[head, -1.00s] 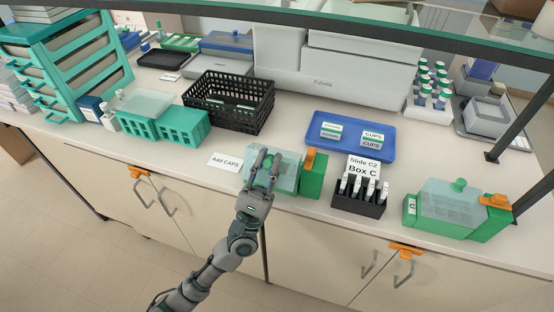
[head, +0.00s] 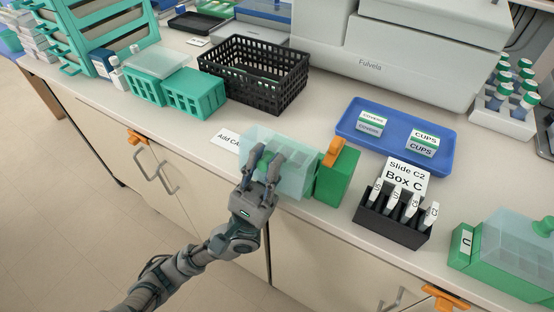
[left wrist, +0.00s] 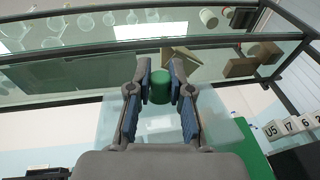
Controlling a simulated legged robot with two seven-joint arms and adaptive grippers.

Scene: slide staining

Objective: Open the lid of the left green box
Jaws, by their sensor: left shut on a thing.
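The left green box (head: 338,178) stands near the counter's front edge, with an orange latch (head: 334,151) on top of its right end. Its pale see-through lid (head: 296,178) spans the part left of the green end. My left gripper (head: 267,163) is shut on the lid's green knob, which shows clearly between the two fingers in the left wrist view (left wrist: 160,88). The gripper hides part of the lid and the box's front left. I cannot tell whether the lid is raised off the box. My right gripper is not in view.
A black holder (head: 391,224) with several slides and a "Box C" card (head: 405,178) stands to the right. Beyond it is another green box (head: 490,272). A blue tray (head: 345,131), a black basket (head: 208,66) and teal racks (head: 195,100) stand behind.

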